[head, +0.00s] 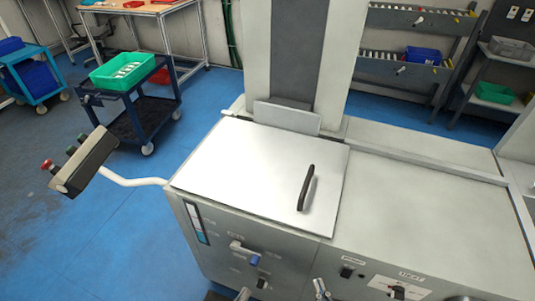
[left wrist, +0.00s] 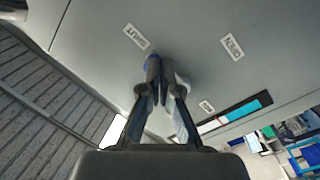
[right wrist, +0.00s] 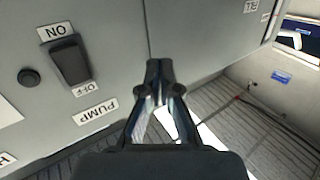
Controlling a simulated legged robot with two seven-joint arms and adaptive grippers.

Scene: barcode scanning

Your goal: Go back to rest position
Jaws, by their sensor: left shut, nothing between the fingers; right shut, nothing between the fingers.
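My left gripper (left wrist: 160,90) is shut and empty in the left wrist view, pointing at the machine's front panel. A lever with a blue tip lies behind its fingers there, between labels at either side; I cannot tell if they touch. In the head view that blue-tipped lever (head: 245,252) is on the front panel, and only the end of my left gripper (head: 243,294) shows below it. My right gripper (right wrist: 158,72) is shut and empty in the right wrist view, to the right of the pump switch (right wrist: 70,61). Its tip also shows in the head view (head: 320,288), at the bottom edge.
The grey machine has a closed white lid (head: 255,170) with a black handle (head: 306,188). A control box (head: 84,162) on a white arm sticks out left. A blue cart (head: 130,105) holds a green bin (head: 123,71).

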